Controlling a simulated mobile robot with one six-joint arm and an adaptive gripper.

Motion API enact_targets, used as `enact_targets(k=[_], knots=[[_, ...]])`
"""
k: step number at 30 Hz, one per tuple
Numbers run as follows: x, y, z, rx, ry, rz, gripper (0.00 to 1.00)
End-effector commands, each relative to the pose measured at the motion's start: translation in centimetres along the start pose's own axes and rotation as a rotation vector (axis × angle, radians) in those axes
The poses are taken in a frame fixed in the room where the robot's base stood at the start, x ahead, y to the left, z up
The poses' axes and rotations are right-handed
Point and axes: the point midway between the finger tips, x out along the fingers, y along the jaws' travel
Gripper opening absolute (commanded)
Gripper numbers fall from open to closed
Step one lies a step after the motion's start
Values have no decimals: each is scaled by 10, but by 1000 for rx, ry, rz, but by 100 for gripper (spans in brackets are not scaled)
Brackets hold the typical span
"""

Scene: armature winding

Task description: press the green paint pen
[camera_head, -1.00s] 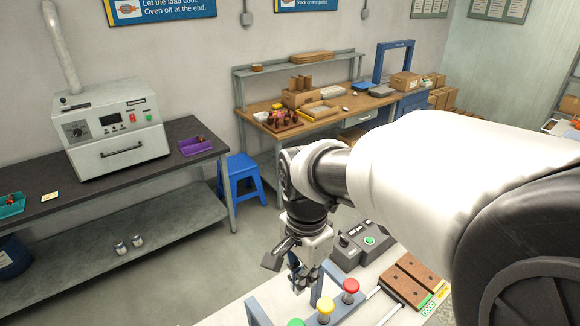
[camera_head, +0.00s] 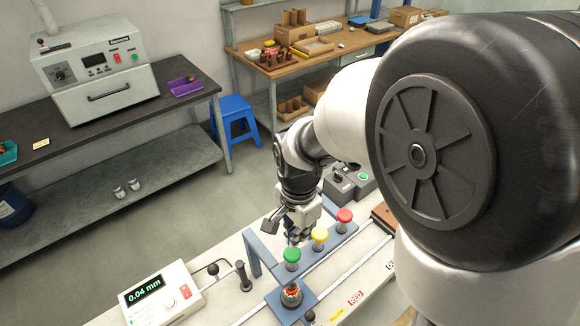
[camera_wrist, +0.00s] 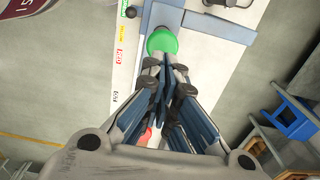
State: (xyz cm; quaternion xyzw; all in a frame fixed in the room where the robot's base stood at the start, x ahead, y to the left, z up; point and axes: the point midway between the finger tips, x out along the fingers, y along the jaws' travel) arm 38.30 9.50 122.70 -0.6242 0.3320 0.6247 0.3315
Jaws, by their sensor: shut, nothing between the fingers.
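The green paint pen (camera_head: 291,254) stands upright in the blue rack (camera_head: 322,245), at the left end of a row of three round-capped pens. In the wrist view its green cap (camera_wrist: 162,40) lies just beyond my fingertips. My gripper (camera_head: 294,237) points down, shut and empty, just behind the green cap in the head view. I cannot tell whether the fingertips touch it. The yellow pen (camera_head: 320,234) and red pen (camera_head: 344,215) stand to its right.
An armature (camera_head: 291,295) sits on a blue base below the rack. A meter (camera_head: 160,293) reading 0.04 mm is at the left of the bench. A grey box with a green button (camera_head: 363,177) stands behind the rack. Colour labels (camera_head: 354,299) lie along the front.

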Motion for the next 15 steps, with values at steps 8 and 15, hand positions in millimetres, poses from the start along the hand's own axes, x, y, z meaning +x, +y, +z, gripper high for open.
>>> enact_targets(k=[8, 15], knots=[[32, 0, 0, 0, 0, 1, 0], [35, 0, 0, 0, 0, -1, 0]])
